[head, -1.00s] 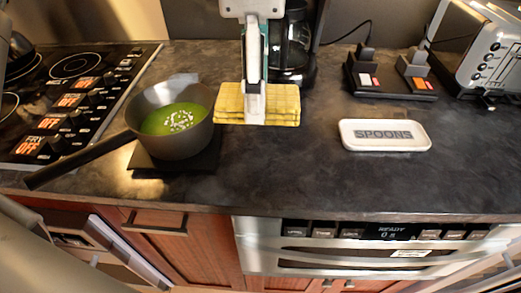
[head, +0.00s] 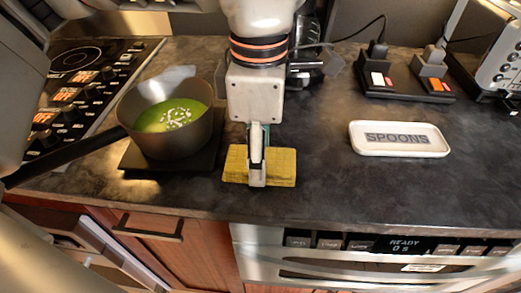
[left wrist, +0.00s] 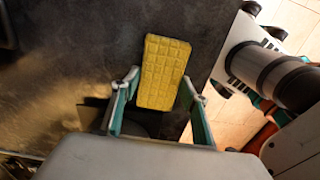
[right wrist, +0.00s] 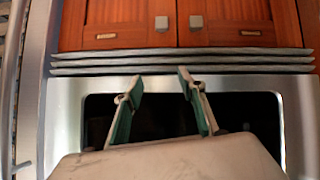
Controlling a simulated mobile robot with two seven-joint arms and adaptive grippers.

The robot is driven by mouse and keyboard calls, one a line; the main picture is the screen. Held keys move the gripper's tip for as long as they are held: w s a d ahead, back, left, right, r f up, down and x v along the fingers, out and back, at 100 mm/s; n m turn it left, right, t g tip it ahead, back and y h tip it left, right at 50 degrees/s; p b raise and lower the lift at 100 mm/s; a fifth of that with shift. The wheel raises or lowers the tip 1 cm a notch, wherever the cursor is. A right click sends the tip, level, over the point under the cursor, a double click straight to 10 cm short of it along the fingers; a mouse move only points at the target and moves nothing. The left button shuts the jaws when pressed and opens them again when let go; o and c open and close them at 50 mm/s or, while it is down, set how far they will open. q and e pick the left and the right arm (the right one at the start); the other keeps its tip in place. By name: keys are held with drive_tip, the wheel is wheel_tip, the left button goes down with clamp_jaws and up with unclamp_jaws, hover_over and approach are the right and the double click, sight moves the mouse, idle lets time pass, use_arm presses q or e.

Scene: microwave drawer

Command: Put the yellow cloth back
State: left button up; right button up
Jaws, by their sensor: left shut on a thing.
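The yellow cloth (head: 283,166), a folded pad with a grid pattern, is near the counter's front edge in the head view, right of the pot. My left gripper (head: 257,178) comes down over its middle and is shut on it. In the left wrist view the cloth (left wrist: 163,65) lies between the fingers (left wrist: 162,84). Whether it touches the counter is hard to tell. My right gripper (right wrist: 158,82) is open and empty in the right wrist view, in front of the microwave drawer's front (right wrist: 62,115); it is out of the head view.
A pot of green soup (head: 165,118) stands on a dark pad (head: 130,158) at left, its handle reaching left. A white "SPOONS" tray (head: 400,151) lies at right. A coffee maker (head: 303,70) stands behind my left arm. The counter between cloth and tray is clear.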

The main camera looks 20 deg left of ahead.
use_arm(q)
drive_tip(key=o, duration=0.9)
drive_tip(key=shift+o, duration=0.8)
wheel_tip(320, 180, up, 4)
drive_tip(key=shift+r+p, duration=0.15)
drive_tip(key=shift+p, duration=0.35)
wheel_tip(320, 180, up, 8)
drive_tip(key=p, duration=0.1)
drive_tip(key=shift+p, duration=0.3)
use_arm(e)
drive_tip(key=shift+s+d+f, duration=0.25)
drive_tip(key=shift+s+d, duration=0.15)
drive_tip(key=shift+s, duration=0.15)
drive_tip(key=shift+w+r, duration=0.2)
